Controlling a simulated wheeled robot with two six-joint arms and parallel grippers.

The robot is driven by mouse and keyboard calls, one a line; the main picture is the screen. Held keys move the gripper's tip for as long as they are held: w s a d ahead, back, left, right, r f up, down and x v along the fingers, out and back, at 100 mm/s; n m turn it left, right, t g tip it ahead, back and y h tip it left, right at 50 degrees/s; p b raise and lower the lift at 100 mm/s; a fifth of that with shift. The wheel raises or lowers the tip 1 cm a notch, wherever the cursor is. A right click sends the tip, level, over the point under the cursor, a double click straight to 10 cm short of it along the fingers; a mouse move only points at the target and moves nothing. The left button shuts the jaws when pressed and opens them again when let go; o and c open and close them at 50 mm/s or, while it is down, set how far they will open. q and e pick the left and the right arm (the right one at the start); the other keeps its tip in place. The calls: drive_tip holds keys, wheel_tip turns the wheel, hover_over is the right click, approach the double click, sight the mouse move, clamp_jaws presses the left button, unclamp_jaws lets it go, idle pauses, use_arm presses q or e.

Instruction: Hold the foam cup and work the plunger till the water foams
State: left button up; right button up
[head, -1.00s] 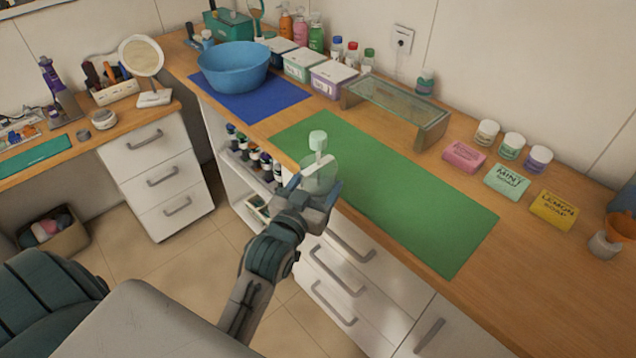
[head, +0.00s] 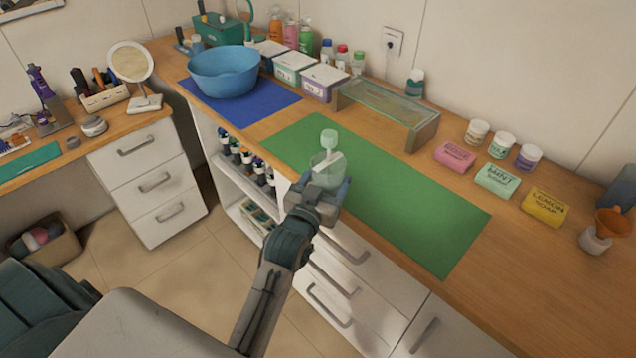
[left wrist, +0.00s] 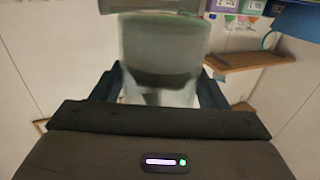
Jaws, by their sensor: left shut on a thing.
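The foam cup (head: 327,162) is pale and translucent, with a round light plunger knob (head: 329,139) standing up out of its top. My left gripper (head: 328,184) is shut on the cup and holds it near the front edge of the green mat (head: 420,215). In the left wrist view the cup (left wrist: 160,65) fills the space between the two dark fingers. A greenish band shows through its wall; I cannot tell whether there is foam. The top of the plunger is cut off in that view. My right gripper is not in view.
A blue bowl (head: 224,72) stands on the blue mat at the back left. A glass-topped stand (head: 388,103) is behind the green mat. Soap bars, including a yellow one (head: 543,207), and small jars are at the right. The green mat is clear.

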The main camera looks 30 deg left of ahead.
use_arm(q)
drive_tip(key=w, duration=0.1)
drive_tip(key=w+d+f, duration=0.1)
drive_tip(key=w, duration=0.1)
drive_tip(key=w+d, duration=0.1)
drive_tip(key=w, duration=0.1)
drive_tip(key=shift+w+f+b, duration=0.15)
drive_tip(key=shift+f+b, duration=0.1)
drive_tip(key=shift+b, duration=0.15)
drive_tip(key=shift+w+d+f+b, duration=0.15)
drive_tip(key=shift+w, duration=0.3)
drive_tip(key=shift+w+d+f+b, duration=0.15)
drive_tip(key=shift+w+d+f, duration=0.05)
drive_tip(key=shift+w, duration=0.3)
drive_tip(key=shift+w+d+f+b, duration=0.15)
drive_tip(key=shift+w, duration=0.3)
drive_tip(key=shift+w+d+f+b, duration=0.1)
drive_tip(key=shift+w+d+b, duration=0.1)
drive_tip(key=shift+w, duration=0.3)
drive_tip(key=shift+w+d+f+b, duration=0.1)
drive_tip(key=shift+w+d+b, duration=0.1)
drive_tip(key=shift+w, duration=0.3)
drive_tip(key=shift+f, duration=0.25)
drive_tip(key=o, duration=1.1)
drive_tip(key=shift+o, duration=0.6)
